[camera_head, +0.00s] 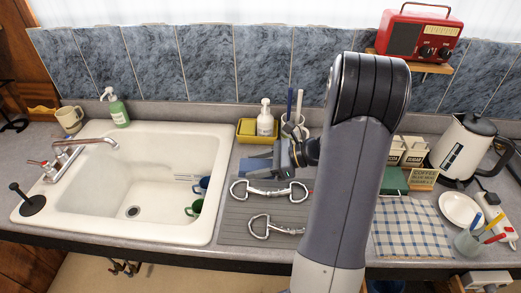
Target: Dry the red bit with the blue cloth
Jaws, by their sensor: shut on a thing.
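My gripper (279,161) is over the far part of the grey ribbed mat (234,222), right of the sink. It is shut on the blue cloth (257,165), which shows as a small blue patch at its left side. Two metal bits with ring ends lie on the mat. The far bit (268,191) is just in front of the cloth, and the near bit (275,227) lies closer to the counter edge. Whether the cloth touches the mat or the far bit is unclear.
The white sink (132,212) at left holds blue and green cups. A yellow tray (247,139) with a pump bottle (265,119) and a cup of brushes (297,128) stand behind my gripper. My arm hides counter right of the mat. A checked cloth (408,228) and kettle (464,148) are at right.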

